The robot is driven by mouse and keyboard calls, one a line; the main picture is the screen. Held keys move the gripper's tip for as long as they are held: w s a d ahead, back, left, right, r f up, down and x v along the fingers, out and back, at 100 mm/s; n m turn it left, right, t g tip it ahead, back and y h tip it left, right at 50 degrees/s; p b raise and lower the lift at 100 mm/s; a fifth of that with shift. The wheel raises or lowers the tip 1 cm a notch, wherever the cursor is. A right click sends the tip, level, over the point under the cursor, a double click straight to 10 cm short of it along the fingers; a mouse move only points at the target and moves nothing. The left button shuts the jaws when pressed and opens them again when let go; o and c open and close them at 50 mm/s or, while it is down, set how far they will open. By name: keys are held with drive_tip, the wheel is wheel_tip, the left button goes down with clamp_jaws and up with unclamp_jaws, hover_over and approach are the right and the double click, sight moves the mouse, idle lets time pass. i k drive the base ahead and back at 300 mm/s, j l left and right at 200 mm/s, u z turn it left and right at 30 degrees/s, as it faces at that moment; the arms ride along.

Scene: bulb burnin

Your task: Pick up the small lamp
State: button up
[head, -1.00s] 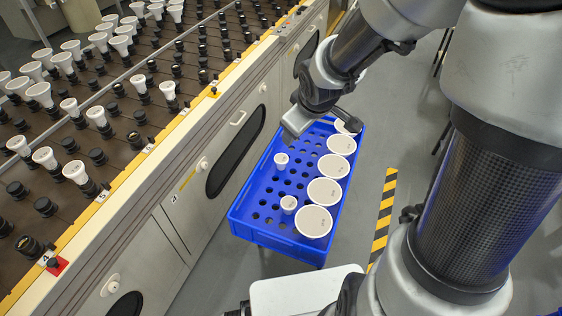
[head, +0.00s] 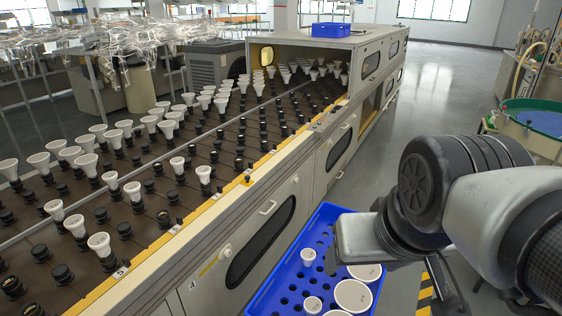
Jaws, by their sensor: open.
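Two small white lamps stand in the holes of a blue crate (head: 262,300): one (head: 308,257) toward the middle and one (head: 313,304) nearer the bottom edge. Large round white lamps, such as one (head: 353,296), fill the crate's right side. Which small lamp is meant cannot be told. My gripper (head: 352,240) is over the crate's far right part, right of the middle small lamp, and holds nothing that I can see. It is open, though its fingertips are hard to make out. My arm hides the crate's far right corner.
A long conveyor bench (head: 140,235) at the left carries several white lamps in black sockets. Its yellow edge and cabinet side (head: 270,225) run along the crate's left. A covered tunnel (head: 320,60) stands at the far end. Grey floor (head: 420,100) is open at the right.

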sight(308, 255)
drive_tip(key=j+z, duration=0.7)
drive_tip(key=j, duration=0.2)
drive_tip(key=j+z, duration=0.4)
